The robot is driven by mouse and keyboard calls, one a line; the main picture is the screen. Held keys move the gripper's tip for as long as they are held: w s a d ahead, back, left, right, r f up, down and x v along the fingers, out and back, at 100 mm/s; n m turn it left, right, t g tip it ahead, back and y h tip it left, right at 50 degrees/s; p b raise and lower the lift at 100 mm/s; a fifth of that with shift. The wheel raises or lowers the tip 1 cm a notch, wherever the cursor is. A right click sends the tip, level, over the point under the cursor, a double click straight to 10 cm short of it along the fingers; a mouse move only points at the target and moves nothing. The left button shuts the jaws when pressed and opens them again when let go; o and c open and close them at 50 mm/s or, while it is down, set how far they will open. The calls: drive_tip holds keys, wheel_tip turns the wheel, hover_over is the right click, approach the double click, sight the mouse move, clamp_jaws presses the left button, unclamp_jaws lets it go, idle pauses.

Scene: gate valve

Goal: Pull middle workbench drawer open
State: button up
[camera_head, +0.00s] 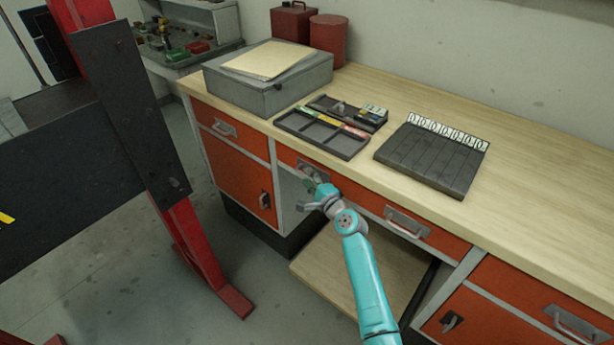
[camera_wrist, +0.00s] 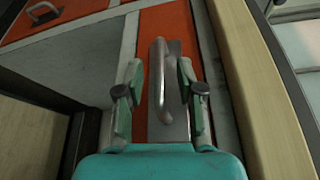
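The middle workbench drawer (camera_head: 364,194) is a wide orange front under the worktop with two metal handles. It looks shut, flush with its neighbours. My gripper (camera_head: 311,190) is at its left handle (camera_head: 313,171), partly covering that end of the drawer. In the wrist view the drawer front (camera_wrist: 153,25) runs away from me, and the handle (camera_wrist: 159,88) stands between the two fingers of my gripper (camera_wrist: 160,75). The fingers are apart, with a gap visible on both sides of the handle. The right handle (camera_head: 408,222) is free.
The wooden worktop (camera_head: 520,170) bears a divided tray (camera_head: 325,142), a slotted dark rack (camera_head: 430,160) and a grey box (camera_head: 268,85). An orange drawer and cupboard (camera_head: 238,180) stand left. A red post (camera_head: 195,240) stands at left; the floor between is clear.

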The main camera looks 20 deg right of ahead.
drive_tip(key=shift+x, duration=0.95)
clamp_jaws()
